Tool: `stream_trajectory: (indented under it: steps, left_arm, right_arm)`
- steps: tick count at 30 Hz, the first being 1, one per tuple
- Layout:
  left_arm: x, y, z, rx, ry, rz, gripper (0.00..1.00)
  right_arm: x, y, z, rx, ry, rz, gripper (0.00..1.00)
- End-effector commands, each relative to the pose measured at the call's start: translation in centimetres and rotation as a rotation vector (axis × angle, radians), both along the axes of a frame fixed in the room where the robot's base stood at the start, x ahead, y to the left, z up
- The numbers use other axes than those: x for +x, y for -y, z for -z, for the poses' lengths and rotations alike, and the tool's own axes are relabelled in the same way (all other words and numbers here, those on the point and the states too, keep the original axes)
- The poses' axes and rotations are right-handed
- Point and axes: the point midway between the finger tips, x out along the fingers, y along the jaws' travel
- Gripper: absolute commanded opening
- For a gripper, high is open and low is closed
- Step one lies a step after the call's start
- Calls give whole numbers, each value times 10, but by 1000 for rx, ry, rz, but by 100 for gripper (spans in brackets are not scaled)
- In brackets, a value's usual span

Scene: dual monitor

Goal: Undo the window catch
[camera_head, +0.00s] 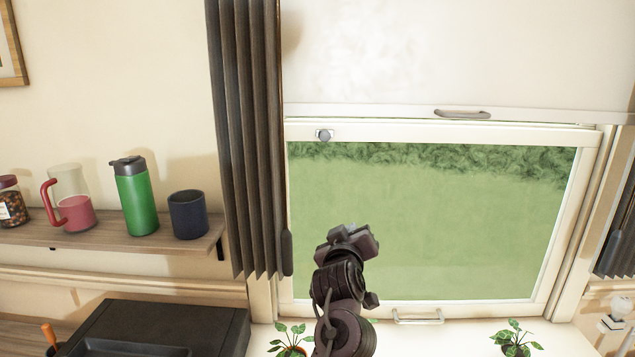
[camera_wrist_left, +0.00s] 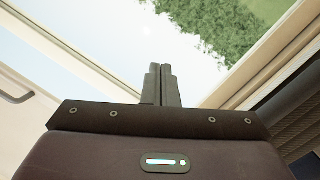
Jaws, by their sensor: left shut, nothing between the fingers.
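The window (camera_head: 440,133) is a white framed sash with green hedge and lawn behind its glass. The catch (camera_head: 324,135), a small grey metal knob on a plate, sits on the sash's top rail near its left end. My left gripper (camera_head: 348,236) is in front of the glass, below the catch and apart from it in the picture. In the left wrist view its two dark fingers (camera_wrist_left: 161,84) are together with nothing between them. They point toward the window frame and glass. I cannot make out the catch in that view. My right gripper is out of view.
A dark curtain (camera_head: 245,140) hangs left of the window. A white panel with a handle (camera_head: 462,114) covers the upper part. Potted plants (camera_head: 515,338) stand on the sill. A shelf (camera_head: 120,240) at left holds a green bottle (camera_head: 137,200) and cups.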

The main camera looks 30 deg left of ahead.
Motion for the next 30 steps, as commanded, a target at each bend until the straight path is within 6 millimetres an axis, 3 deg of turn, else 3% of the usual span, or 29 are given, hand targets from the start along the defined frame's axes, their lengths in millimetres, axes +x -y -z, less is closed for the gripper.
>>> stream_trajectory:
  steps: [1,6,12,16,30]
  left_arm:
    - [8,-10,-30,-27,84,-59,0]
    - [14,-38,-102,-97,297,-237,0]
    - [7,-55,-148,-140,429,-363,0]
    - [5,-58,-158,-148,459,-393,0]
    - [4,-59,-160,-148,460,-395,0]
  right_arm:
    - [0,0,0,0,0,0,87]
    - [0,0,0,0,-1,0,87]
    - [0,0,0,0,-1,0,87]
    - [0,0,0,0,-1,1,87]
    - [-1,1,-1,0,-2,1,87]
